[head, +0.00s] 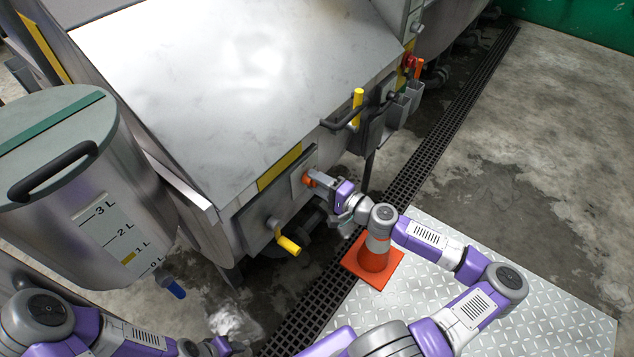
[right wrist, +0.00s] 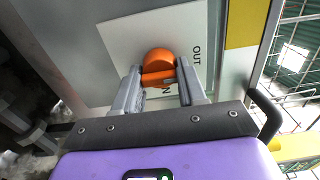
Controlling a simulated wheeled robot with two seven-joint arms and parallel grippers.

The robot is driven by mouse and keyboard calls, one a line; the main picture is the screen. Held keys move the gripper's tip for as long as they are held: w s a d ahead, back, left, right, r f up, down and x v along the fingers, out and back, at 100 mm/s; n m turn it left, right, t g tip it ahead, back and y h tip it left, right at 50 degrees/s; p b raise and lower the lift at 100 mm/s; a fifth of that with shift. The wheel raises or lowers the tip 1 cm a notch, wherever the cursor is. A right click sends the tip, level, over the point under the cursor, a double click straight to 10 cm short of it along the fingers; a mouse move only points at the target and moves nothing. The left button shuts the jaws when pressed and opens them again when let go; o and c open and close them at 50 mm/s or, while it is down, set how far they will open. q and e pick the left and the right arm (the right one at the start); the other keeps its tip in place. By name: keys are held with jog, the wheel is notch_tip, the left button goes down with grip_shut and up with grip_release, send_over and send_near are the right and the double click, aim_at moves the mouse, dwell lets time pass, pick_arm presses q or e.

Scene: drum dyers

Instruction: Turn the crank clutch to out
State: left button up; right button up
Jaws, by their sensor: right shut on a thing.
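The crank clutch is an orange knob (head: 309,181) on a pale plate on the machine's front. It also shows in the right wrist view (right wrist: 160,62), where the plate reads OUT at the right and IN lower down, partly hidden by the knob and a finger. My right gripper (head: 317,180) is shut on the knob, with one finger on each side of its grip in the right wrist view (right wrist: 160,84). The crank with a yellow handle (head: 288,245) is below and left of the plate. My left arm is at the bottom left; its jaws are not clear.
An orange cone (head: 374,262) stands on the tread plate under my right arm. A steel drum with litre marks (head: 85,200) is at the left. A yellow-handled lever (head: 357,105) and grey holders are further along the machine. A floor grate (head: 405,185) runs beside it.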

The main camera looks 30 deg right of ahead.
dwell(0.5)
jog(key=o, duration=1.1)
jog(key=shift+c, duration=0.2)
jog(key=p+v, duration=0.1)
jog(key=v, duration=0.6)
jog(key=shift+s, duration=0.3)
jog(key=shift+d, duration=0.1)
